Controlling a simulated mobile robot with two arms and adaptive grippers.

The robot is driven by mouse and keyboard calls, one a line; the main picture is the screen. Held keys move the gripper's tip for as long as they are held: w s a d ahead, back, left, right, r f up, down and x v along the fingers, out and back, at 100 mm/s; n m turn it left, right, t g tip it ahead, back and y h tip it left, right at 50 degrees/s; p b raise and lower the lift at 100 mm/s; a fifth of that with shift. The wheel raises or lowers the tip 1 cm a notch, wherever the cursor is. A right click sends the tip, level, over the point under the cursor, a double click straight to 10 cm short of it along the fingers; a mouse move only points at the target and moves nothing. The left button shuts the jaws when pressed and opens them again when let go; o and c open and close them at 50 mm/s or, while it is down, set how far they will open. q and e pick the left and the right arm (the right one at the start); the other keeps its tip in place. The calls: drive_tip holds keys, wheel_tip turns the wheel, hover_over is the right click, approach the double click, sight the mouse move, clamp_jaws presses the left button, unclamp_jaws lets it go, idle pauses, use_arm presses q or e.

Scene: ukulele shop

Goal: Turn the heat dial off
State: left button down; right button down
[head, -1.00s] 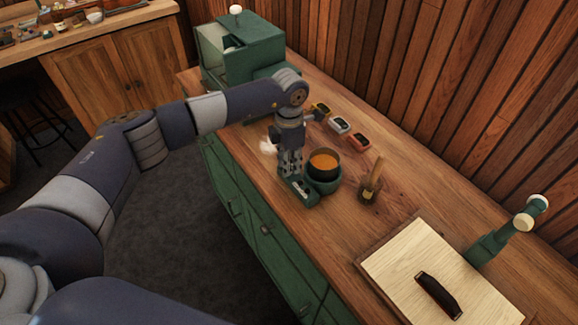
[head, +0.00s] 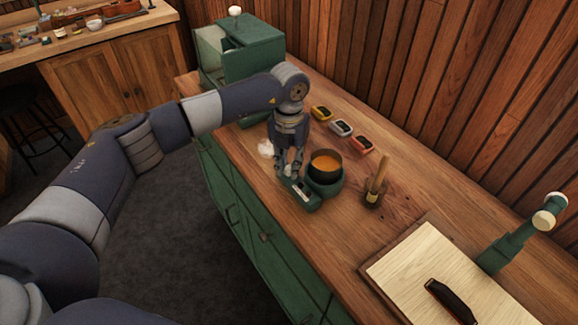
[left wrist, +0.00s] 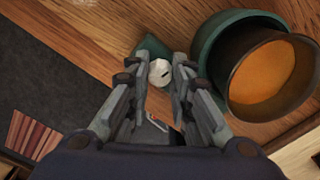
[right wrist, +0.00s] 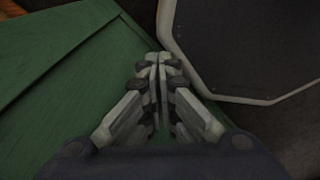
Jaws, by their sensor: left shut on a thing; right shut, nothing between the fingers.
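The heat dial (left wrist: 160,72) is a small pale knob with a dark mark, seen between my left fingertips in the left wrist view. It sits on the green base of a warmer (head: 309,200). A dark pot of orange liquid (head: 326,162) stands in the warmer's round green holder and also shows in the left wrist view (left wrist: 270,75). My left gripper (head: 289,174) points down at the base beside the pot and is shut on the dial. My right gripper (right wrist: 158,60) is shut and empty near a green surface, outside the head view.
A brush in a holder (head: 375,185) stands right of the pot. A green box (head: 250,50) stands at the far end. A pale board with a dark handle (head: 425,265) lies at the near right. The wood wall runs behind.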

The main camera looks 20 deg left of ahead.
sight(289, 167)
use_arm(q)
drive_tip(key=shift+n, duration=0.7)
drive_tip(key=shift+r, duration=0.1)
drive_tip(key=c, duration=1.4)
unclamp_jaws()
wheel_tip(289, 167, up, 12)
